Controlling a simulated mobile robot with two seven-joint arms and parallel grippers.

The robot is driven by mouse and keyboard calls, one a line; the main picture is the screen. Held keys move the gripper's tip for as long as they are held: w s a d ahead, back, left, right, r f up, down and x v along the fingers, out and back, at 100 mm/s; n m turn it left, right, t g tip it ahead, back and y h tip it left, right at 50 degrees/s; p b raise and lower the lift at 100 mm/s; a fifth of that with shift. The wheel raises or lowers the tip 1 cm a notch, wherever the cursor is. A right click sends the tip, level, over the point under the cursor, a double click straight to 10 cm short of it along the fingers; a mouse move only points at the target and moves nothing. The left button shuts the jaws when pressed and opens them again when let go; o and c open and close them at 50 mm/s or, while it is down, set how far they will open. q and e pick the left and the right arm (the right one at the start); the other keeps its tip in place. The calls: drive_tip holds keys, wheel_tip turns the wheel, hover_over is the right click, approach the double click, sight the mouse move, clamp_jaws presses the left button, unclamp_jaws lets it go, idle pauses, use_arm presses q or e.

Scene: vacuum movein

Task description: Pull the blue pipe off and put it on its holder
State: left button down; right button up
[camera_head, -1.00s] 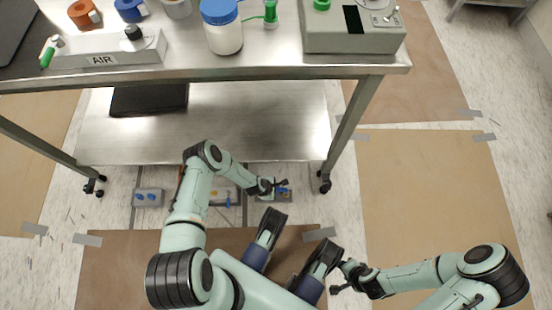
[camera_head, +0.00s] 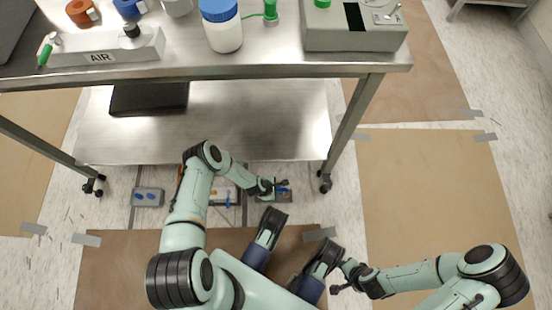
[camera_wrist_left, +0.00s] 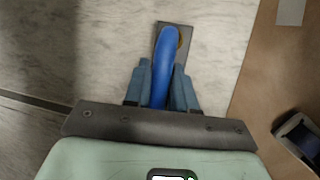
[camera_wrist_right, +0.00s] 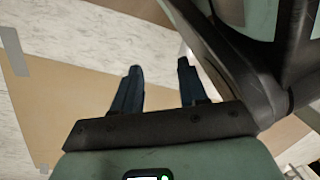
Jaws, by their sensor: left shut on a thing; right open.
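The blue pipe (camera_wrist_left: 163,58) is a short curved tube between the fingers of my left gripper (camera_wrist_left: 161,80) in the left wrist view. The gripper is shut on it. Its far end bends down over a small grey plate (camera_wrist_left: 186,40) with a brass-coloured ring beside it; whether the pipe touches the ring is hidden. In the head view my left gripper (camera_head: 277,187) is low by the floor, at the front edge of the table's lower shelf. My right gripper (camera_wrist_right: 157,80) is open and empty above the floor boards. I cannot clearly make out the pipe's holder.
A steel table (camera_head: 250,72) with a lower shelf (camera_head: 260,120) stands ahead; its right leg (camera_head: 350,130) is close to my left gripper. A grey box with blue knobs (camera_head: 148,197) sits on the floor at left. Brown floor board (camera_head: 440,190) at right is mostly clear.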

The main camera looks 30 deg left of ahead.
use_arm(q)
drive_tip(key=c, duration=0.8)
unclamp_jaws()
drive_tip(key=shift+c, duration=0.2)
use_arm(e)
drive_tip(key=s+g, duration=0.2)
drive_tip(key=s, duration=0.5)
use_arm(q)
drive_tip(key=p+v, duration=0.5)
drive_tip(key=v, duration=0.8)
drive_tip(key=shift+r+p, duration=0.15)
drive_tip(key=shift+p, duration=0.2)
use_arm(e)
drive_tip(key=w+r+t, duration=0.4)
drive_tip(key=w+r, duration=0.3)
drive_tip(key=w, duration=0.5)
drive_tip(key=shift+a, duration=0.4)
